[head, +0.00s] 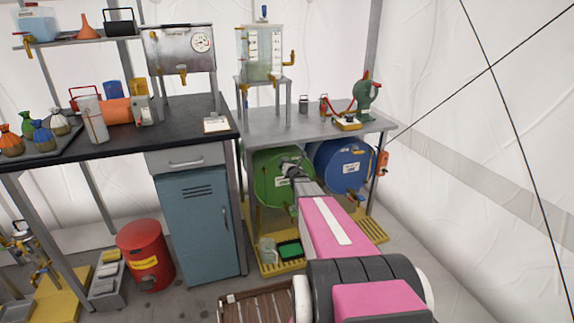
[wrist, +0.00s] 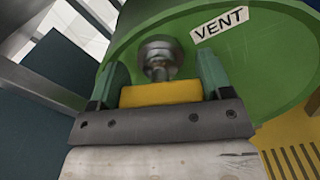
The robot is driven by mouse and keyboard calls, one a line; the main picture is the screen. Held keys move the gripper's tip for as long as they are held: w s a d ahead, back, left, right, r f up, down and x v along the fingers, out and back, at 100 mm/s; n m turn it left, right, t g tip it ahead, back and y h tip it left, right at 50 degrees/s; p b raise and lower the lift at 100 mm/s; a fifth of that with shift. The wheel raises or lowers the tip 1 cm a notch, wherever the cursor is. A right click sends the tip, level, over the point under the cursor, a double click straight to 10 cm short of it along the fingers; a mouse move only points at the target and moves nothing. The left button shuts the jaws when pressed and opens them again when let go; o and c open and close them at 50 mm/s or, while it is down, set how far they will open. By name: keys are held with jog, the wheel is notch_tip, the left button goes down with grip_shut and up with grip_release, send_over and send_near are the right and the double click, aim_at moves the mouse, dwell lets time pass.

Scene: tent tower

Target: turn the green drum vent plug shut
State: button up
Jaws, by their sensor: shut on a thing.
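The green drum (head: 268,188) lies on its side under the grey metal bench, its round end facing me. In the wrist view the drum's green face (wrist: 265,55) fills the top, with a white VENT label (wrist: 219,23). The vent plug (wrist: 158,55) shows as a round metal fitting left of the label, with a yellow bar (wrist: 160,93) in front of it. My gripper (wrist: 160,85) is at the plug, its two green fingers on either side of the yellow bar, shut on it. In the head view my gripper (head: 291,168) covers part of the drum face.
A blue drum (head: 343,168) lies right of the green one. A yellow slatted pallet (head: 277,268) is below, holding a green tray (head: 289,249). A blue-grey cabinet (head: 198,225) stands close on the left, with a red bin (head: 145,252) beyond it.

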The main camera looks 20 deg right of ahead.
jog(key=m, duration=0.4)
jog(key=shift+m, duration=0.3)
jog(key=m, duration=0.4)
jog(key=shift+m, duration=0.3)
jog(key=m, duration=0.3)
jog(key=shift+f+m, duration=0.1)
jog(key=shift+m, duration=0.2)
jog(key=m, duration=0.4)
jog(key=shift+m, duration=0.3)
jog(key=m, duration=0.3)
jog(key=shift+m, duration=0.3)
jog(key=m, duration=0.3)
jog(key=shift+m, duration=0.3)
jog(key=m, duration=0.7)
jog(key=o, duration=0.9)
